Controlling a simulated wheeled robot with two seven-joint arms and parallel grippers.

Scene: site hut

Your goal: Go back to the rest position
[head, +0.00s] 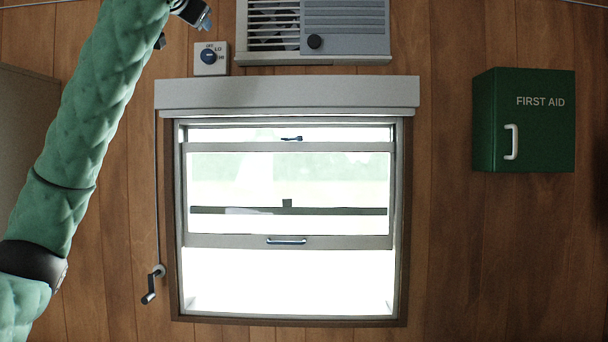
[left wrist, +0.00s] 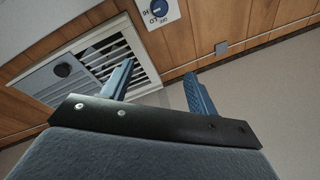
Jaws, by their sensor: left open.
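My left arm rises along the left side of the head view. Its gripper (head: 205,20) is at the top edge, partly cut off, above the dial switch (head: 211,59) and left of the vented wall unit (head: 312,30). In the left wrist view, the two blue fingers of this gripper (left wrist: 159,70) stand apart with nothing between them. The vented unit (left wrist: 65,92) and the dial (left wrist: 158,12) show beyond them. My right gripper is in neither view.
A window (head: 288,240) with a raised sash and a rolled blind housing (head: 287,95) fills the middle. A crank handle (head: 152,285) hangs at its left. A green first aid cabinet (head: 540,150) is on the wood-panelled wall at the right.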

